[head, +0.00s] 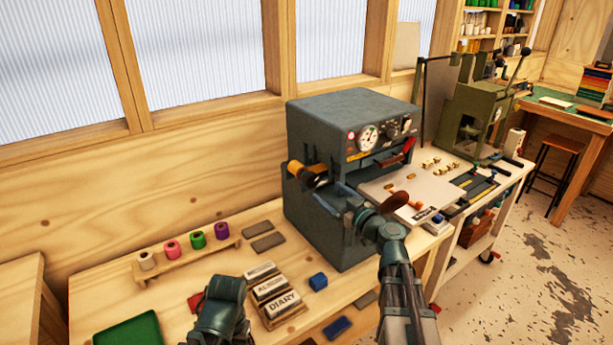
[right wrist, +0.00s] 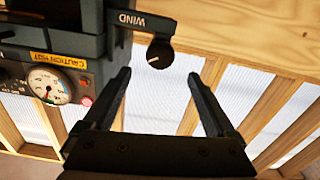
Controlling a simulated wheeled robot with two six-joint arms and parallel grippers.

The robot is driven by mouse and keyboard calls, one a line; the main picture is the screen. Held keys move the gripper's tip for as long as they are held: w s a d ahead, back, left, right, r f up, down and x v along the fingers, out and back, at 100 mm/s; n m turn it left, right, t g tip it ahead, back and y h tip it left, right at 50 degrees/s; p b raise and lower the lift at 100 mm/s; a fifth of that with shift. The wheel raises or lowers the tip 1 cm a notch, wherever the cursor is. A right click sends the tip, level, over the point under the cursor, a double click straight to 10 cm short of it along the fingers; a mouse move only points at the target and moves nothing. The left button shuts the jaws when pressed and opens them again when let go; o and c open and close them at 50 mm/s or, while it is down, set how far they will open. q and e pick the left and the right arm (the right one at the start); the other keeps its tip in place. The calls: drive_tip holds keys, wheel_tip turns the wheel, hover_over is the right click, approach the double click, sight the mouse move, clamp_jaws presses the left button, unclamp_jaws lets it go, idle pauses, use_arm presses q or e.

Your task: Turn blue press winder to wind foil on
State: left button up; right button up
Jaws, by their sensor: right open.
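The blue-grey press (head: 335,115) stands on the bench near the middle of the head view, with a gold foil roll (head: 294,168) at its left. In the right wrist view its dark winder (right wrist: 160,53) is a round knob on a plate marked WIND. My right gripper (head: 347,196) is close to the press front, partly hidden by its own arm. In the right wrist view my right gripper (right wrist: 159,74) is open and empty, with the winder ahead of the fingertips, roughly between them, apart from them. My left gripper (head: 222,290) is low over the bench; its jaws are unclear.
A wooden rack (head: 190,260) holds several coloured foil rolls. Lettered blocks (head: 270,290), a blue block (head: 318,281) and a green pad (head: 128,330) lie on the bench. The press has a gauge (right wrist: 50,85) and a CAUTION HOT label. A green machine (head: 470,115) stands at right.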

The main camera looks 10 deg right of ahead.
sight(307, 175)
drive_tip(key=x, duration=1.2)
drive_tip(key=shift+w, duration=0.1)
drive_tip(key=c, duration=1.4)
